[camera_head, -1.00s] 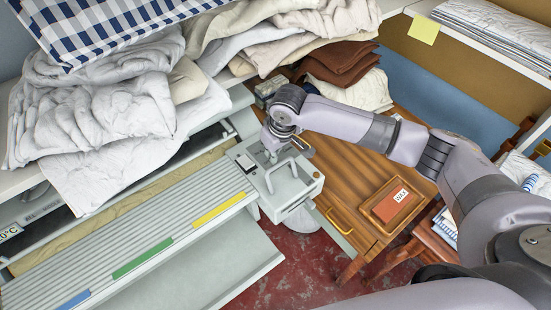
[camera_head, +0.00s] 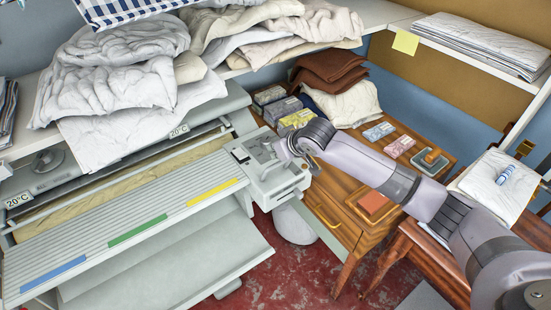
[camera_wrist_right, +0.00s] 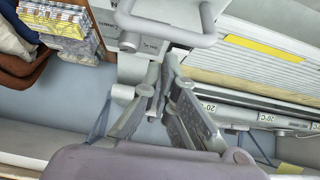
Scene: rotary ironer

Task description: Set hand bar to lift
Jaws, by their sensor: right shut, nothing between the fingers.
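The ironer's grey end box (camera_head: 282,187) stands at the right end of the slatted feed table (camera_head: 125,215). The hand bar (camera_wrist_right: 165,34), a pale grey U-shaped handle, crosses the top of the right wrist view. In the head view it is small and partly covered by my gripper, so its setting cannot be read. My right gripper (camera_head: 282,150) is at the back right of the end box. In the wrist view its fingers (camera_wrist_right: 163,66) are together and empty, just short of the bar. I cannot tell whether they touch it. My left gripper is out of view.
Piled linen (camera_head: 110,85) lies on the shelf above the ironer. A wooden stool with folded cloth (camera_head: 495,185) is farther right. Red floor shows in front.

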